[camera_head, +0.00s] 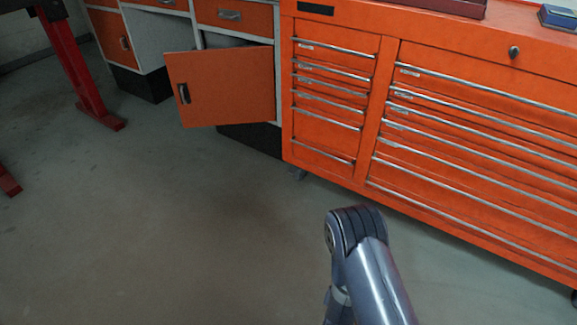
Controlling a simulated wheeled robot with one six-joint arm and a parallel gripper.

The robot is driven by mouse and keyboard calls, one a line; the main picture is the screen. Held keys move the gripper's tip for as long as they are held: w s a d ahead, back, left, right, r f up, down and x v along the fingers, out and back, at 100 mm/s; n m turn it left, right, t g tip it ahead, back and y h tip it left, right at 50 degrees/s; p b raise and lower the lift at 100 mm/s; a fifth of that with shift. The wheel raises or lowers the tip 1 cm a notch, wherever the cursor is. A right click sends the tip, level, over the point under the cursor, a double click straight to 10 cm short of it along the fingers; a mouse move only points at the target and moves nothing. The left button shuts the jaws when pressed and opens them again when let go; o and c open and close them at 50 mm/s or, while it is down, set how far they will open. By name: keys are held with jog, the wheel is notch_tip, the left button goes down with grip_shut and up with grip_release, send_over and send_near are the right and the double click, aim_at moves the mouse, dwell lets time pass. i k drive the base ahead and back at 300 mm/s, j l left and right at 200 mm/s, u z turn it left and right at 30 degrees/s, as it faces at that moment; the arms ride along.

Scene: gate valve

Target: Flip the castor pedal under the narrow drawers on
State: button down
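The orange tool cabinet (376,120) stands at the right, with a column of narrow drawers (326,128) on its left side and wide drawers (470,170) on its right. A small grey castor (298,173) shows under the narrow drawers at the cabinet's lower left corner. Its pedal is too small and dark to make out, so I cannot tell whether it is up or down. My arm's grey joint (352,230) is at the lower middle, in front of the cabinet. My gripper is not in view.
An orange cupboard door (222,87) stands open left of the cabinet, jutting over the floor. Red table legs (82,70) are at the far left. Another castor (573,297) shows at the right edge. The grey floor (170,220) is clear.

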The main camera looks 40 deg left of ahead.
aim_at(294, 168)
jog(key=i+j, duration=0.15)
jog(key=j, duration=0.3)
jog(key=i+j+z, duration=0.1)
jog(key=j, duration=0.35)
jog(key=i+j, duration=0.15)
jog(key=j, duration=0.3)
jog(key=i+j+z, duration=0.1)
jog(key=j, duration=0.35)
jog(key=i+j, duration=0.15)
jog(key=j, duration=0.3)
jog(key=i+j, duration=0.15)
jog(key=j, duration=0.3)
jog(key=i+j+z, duration=0.1)
jog(key=j, duration=0.4)
